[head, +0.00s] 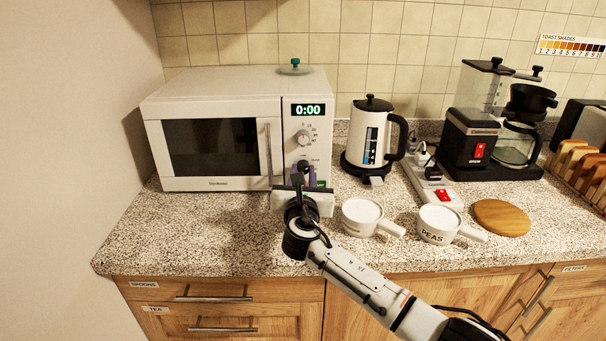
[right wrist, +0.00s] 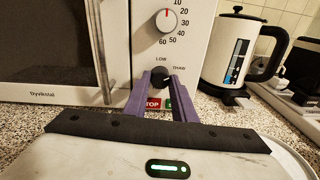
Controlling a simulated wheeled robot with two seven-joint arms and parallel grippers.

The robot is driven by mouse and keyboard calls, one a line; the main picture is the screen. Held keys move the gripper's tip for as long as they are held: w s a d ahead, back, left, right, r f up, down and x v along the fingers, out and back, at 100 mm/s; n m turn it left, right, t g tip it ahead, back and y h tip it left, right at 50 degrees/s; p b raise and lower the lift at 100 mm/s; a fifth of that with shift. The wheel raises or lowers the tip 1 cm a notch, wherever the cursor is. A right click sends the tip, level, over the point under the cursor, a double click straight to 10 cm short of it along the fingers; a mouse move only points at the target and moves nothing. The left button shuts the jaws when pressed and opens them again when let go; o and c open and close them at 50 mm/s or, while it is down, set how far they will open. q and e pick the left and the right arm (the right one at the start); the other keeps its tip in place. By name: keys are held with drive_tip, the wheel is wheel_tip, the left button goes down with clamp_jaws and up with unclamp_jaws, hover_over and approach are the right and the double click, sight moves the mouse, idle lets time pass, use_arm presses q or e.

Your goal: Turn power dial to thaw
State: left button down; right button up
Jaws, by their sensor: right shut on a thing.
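The white microwave (head: 215,125) stands at the left on the counter, and its display reads 0:00. Its black lower power dial (right wrist: 160,76) sits below the timer dial (right wrist: 167,19), with LOW at its upper left and THAW at its upper right. My right gripper (right wrist: 160,82) is shut on the power dial, with a purple finger on each side. In the head view my right gripper (head: 304,172) hides most of this dial. The dial's pointer cannot be read clearly. The STOP button (right wrist: 152,103) is partly hidden behind the fingers. My left gripper is not in view.
A white kettle (head: 369,137) stands right of the microwave, beside a power strip (head: 432,182). Two white handled bowls, one plain-facing (head: 361,217) and one marked PEAS (head: 437,226), sit near my right arm. A round wooden board (head: 501,217) and a coffee maker (head: 470,140) are farther right.

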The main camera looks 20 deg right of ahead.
drive_tip(key=o, duration=1.1)
drive_tip(key=v, duration=1)
drive_tip(key=shift+s, duration=0.15)
